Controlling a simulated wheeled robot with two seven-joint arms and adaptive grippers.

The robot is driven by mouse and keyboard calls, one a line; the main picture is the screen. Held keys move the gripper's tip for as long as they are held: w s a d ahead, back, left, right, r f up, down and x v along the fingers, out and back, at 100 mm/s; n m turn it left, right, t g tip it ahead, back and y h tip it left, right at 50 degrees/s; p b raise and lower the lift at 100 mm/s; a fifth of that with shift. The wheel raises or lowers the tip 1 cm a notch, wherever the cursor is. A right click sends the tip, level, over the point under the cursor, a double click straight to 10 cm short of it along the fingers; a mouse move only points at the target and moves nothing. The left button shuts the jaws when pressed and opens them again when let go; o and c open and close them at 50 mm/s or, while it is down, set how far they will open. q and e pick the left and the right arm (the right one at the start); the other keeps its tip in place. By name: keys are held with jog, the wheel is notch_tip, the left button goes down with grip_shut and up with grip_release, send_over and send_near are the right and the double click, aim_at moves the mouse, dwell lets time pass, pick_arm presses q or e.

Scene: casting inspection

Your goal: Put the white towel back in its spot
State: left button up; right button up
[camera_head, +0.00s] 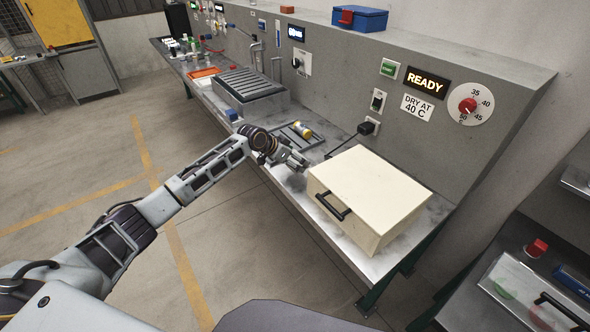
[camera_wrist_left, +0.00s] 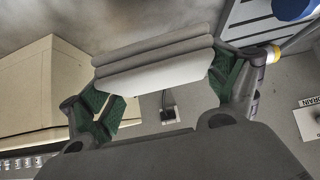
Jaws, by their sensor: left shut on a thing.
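The white towel (camera_wrist_left: 155,65) is a folded, layered bundle, greyish white in the left wrist view. My left gripper (camera_wrist_left: 158,88) is shut on it, with green finger pads at both ends of the bundle. In the head view my left gripper (camera_head: 294,162) is over the bench, just left of the cream box (camera_head: 370,188). The towel is too small and blended with the bench to make out clearly there. I cannot tell whether it touches the bench top. My right gripper is not in view.
The cream box has a black handle (camera_head: 332,207) at its front. A larger ribbed basin (camera_head: 250,92) stands farther left. A READY sign (camera_head: 426,84) and red-knobbed dial (camera_head: 468,105) are on the panel.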

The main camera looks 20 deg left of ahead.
pick_arm(q)
jog(key=shift+f, duration=0.55)
notch_tip(320, 180, down, 3)
jog(key=shift+r, duration=0.2)
jog(key=shift+f+p, duration=0.4)
jog(key=shift+f, duration=0.55)
jog(key=o, duration=0.7)
jog(key=shift+c, duration=0.2)
jog(key=shift+o, duration=0.6)
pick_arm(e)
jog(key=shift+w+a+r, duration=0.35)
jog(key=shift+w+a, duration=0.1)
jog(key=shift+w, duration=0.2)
pick_arm(q)
jog(key=shift+b, duration=0.3)
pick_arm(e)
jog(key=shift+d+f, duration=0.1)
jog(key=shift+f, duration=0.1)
